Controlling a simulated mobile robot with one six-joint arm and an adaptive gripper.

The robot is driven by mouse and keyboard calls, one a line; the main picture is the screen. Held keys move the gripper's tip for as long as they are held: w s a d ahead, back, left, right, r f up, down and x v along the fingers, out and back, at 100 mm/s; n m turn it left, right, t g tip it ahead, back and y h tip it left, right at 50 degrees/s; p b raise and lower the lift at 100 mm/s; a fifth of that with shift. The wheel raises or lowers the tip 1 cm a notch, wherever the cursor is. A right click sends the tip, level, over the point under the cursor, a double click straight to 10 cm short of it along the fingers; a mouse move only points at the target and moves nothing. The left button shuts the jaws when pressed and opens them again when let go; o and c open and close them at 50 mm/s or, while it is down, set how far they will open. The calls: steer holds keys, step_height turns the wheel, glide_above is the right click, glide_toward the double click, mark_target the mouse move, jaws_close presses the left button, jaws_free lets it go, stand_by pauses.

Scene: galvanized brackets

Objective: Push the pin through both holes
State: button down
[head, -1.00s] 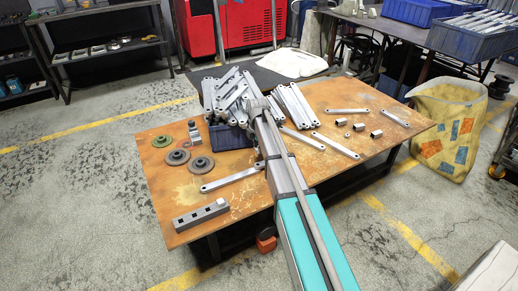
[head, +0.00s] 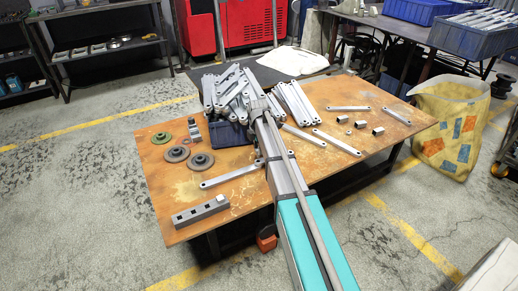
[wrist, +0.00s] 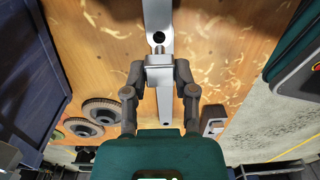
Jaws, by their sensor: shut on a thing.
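In the wrist view my gripper (wrist: 158,75) is shut on a small, square-edged pale metal piece (wrist: 158,62) held between its fingertips. A flat pale bar (wrist: 158,12) with a dark round hole runs up the picture beyond that piece. A narrower bar end with a small hole (wrist: 165,112) shows below it, between the fingers. I cannot tell which part is the pin, nor whether it sits in either hole. In the head view a flat bar (head: 230,175) with holed ends lies on the table (head: 240,205); my arm hides my gripper and the bar's right end.
A pile of bars (head: 232,95) fills a dark blue crate (head: 228,136) behind. Round discs (head: 201,162) lie left. A steel block with square holes (head: 201,211) lies at the front left. Loose bars (head: 336,143) and small square pieces (head: 378,131) lie right; the front right tabletop is clear.

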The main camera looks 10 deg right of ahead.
mark_target(258, 157)
steer(key=shift+f+b, duration=0.65)
steer(key=shift+f, duration=0.25)
steer(key=shift+f+b, duration=1.7)
stand_by(0.8)
stand_by(0.4)
steer(key=shift+c, duration=1.7)
jaws_free()
steer(key=shift+r, duration=0.1)
